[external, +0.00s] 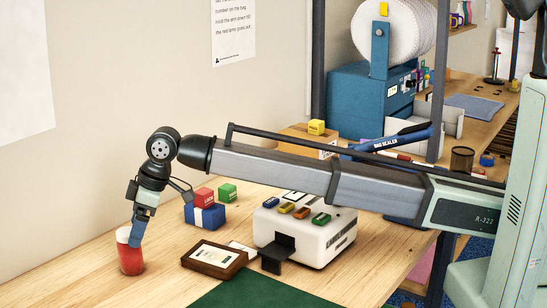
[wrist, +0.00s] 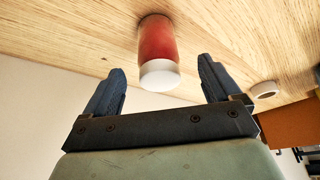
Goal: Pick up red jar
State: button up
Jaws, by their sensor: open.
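The red jar (external: 130,256) with a white lid stands upright on the wooden table at the lower left of the external view. It also shows at the top middle of the wrist view (wrist: 157,42), its white lid toward my gripper. My gripper (external: 135,236) points down at the jar and overlaps its upper part in the external view. In the wrist view my gripper (wrist: 161,80) is open, with one blue finger on each side of the jar's lid. The fingers are apart from the jar, and nothing is held.
A framed card (external: 214,258) lies right of the jar. A white machine with coloured buttons (external: 300,232) stands further right. A white ring-shaped item (wrist: 264,89) lies right in the wrist view.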

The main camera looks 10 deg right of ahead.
aim_at(128, 248)
jog(key=shift+x, duration=3.65)
jog(key=shift+w+a+r, duration=0.1)
jog(key=shift+w, duration=0.05)
jog(key=shift+c, duration=0.3)
jog(key=c, duration=1.2)
jog(key=shift+o, duration=0.2)
jog(key=shift+r, duration=0.1)
